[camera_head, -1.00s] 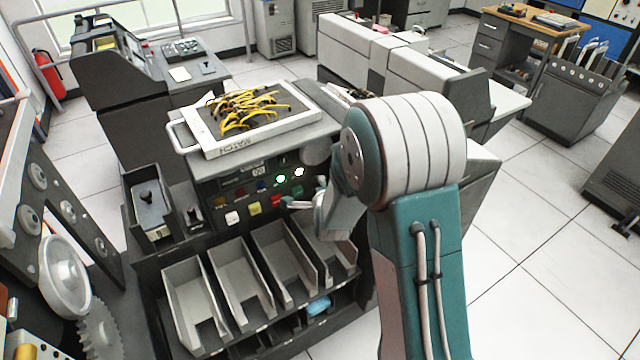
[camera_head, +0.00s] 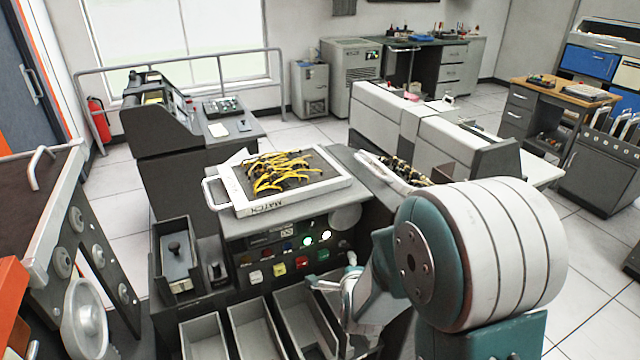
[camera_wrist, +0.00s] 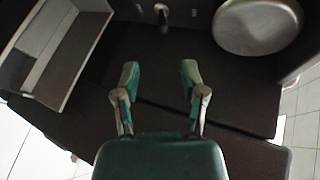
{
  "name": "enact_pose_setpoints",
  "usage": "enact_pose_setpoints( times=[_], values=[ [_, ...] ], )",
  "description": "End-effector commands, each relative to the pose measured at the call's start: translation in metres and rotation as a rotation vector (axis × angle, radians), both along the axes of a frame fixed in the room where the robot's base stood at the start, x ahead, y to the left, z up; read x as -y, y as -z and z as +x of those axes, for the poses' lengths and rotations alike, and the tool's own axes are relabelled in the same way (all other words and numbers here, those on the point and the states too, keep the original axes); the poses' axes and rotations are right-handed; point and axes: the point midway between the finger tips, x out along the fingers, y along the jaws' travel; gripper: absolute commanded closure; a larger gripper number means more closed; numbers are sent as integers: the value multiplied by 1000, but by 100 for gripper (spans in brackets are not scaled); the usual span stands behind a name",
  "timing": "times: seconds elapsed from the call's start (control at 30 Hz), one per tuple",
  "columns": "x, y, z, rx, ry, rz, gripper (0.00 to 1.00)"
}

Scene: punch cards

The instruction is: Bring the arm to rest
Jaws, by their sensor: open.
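My arm (camera_head: 480,255) stands at the right of the head view, its white and teal joint bent in front of the card machine (camera_head: 235,237). My gripper (camera_head: 338,282) is near the machine's button panel, above the grey bins. In the wrist view my gripper (camera_wrist: 158,82) has its two fingers spread apart with nothing between them. Dark panels of the machine lie behind the fingers. Whether the fingers touch anything cannot be told.
A tray (camera_head: 292,204) of yellow wires lies on the machine's top. Grey bins (camera_head: 258,325) sit below the lit buttons (camera_head: 308,241). A grey bin (camera_wrist: 58,42) and a round metal disc (camera_wrist: 257,26) show in the wrist view. White floor (camera_head: 590,300) is open at right.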

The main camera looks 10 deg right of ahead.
Motion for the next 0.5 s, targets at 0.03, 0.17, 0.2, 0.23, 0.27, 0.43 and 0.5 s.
enact_pose_setpoints(
  times=[0.03, 0.17, 0.2, 0.23, 0.27, 0.43, 0.5],
  values=[
    [0, -3, 0, -4, -7, -7, 46],
    [-3, -21, -6, -48, -71, -82, 46],
    [-4, -30, -10, -70, -105, -120, 46],
    [-4, -37, -14, -90, -135, -154, 46],
    [-5, -43, -19, -110, -167, -188, 46],
    [-9, -77, -49, -217, -354, -388, 46],
    [-9, -90, -65, -259, -434, -472, 46]
  ],
)
